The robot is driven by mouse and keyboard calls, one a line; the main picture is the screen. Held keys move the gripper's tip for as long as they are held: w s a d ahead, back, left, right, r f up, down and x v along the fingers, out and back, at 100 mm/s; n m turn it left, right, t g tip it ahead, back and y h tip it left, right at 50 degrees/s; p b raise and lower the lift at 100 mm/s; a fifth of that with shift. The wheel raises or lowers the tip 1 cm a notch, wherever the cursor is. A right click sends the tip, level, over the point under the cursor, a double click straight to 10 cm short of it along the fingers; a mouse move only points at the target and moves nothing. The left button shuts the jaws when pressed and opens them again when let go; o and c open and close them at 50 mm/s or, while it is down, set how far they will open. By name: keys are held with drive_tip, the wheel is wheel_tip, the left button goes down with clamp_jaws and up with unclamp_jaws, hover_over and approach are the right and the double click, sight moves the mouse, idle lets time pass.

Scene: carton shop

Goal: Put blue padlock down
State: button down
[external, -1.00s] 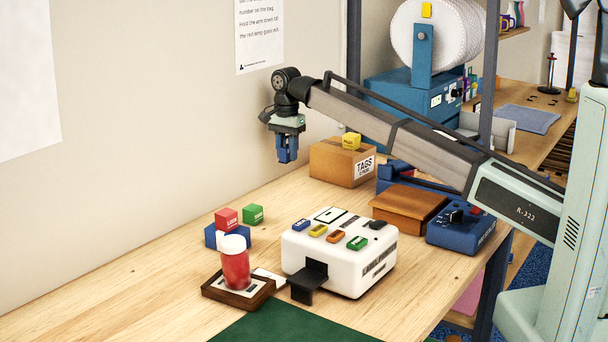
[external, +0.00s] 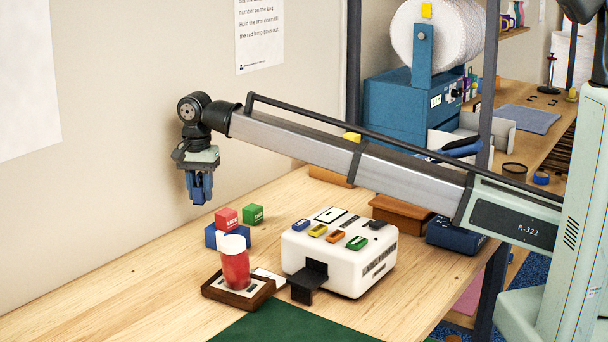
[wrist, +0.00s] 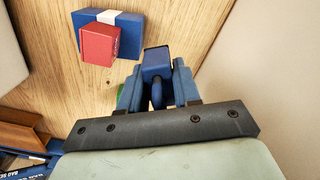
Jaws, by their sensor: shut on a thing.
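My gripper (external: 200,190) is shut on the blue padlock and holds it in the air above the wooden table, near the wall. In the wrist view the padlock (wrist: 157,65) is a dark blue body between the fingers, with a rounded darker part towards the palm. In the external view it cannot be told apart from my blue fingers. To the lower right of my gripper, a red LOCK block (external: 227,217), a blue block (external: 212,238) and a green block (external: 253,214) stand on the table. The red block (wrist: 100,45) also shows in the wrist view.
A red cup with a white top (external: 235,266) stands on a dark wooden tray (external: 213,287) in front of the blocks. A white machine (external: 350,270) with coloured buttons stands right of them. Bare table (external: 110,290) lies to the left. The wall is close behind my gripper.

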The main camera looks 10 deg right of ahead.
drive_tip(key=s+a+n, duration=0.2)
drive_tip(key=s+a, duration=0.6)
drive_tip(key=s, duration=0.6)
drive_tip(key=n, duration=0.2)
hover_over(148, 299)
drive_tip(key=shift+f, duration=4.95)
drive_tip(key=shift+f, duration=0.15)
drive_tip(key=c, duration=0.8)
unclamp_jaws()
wheel_tip(148, 299, up, 12)
drive_tip(key=shift+r, duration=0.15)
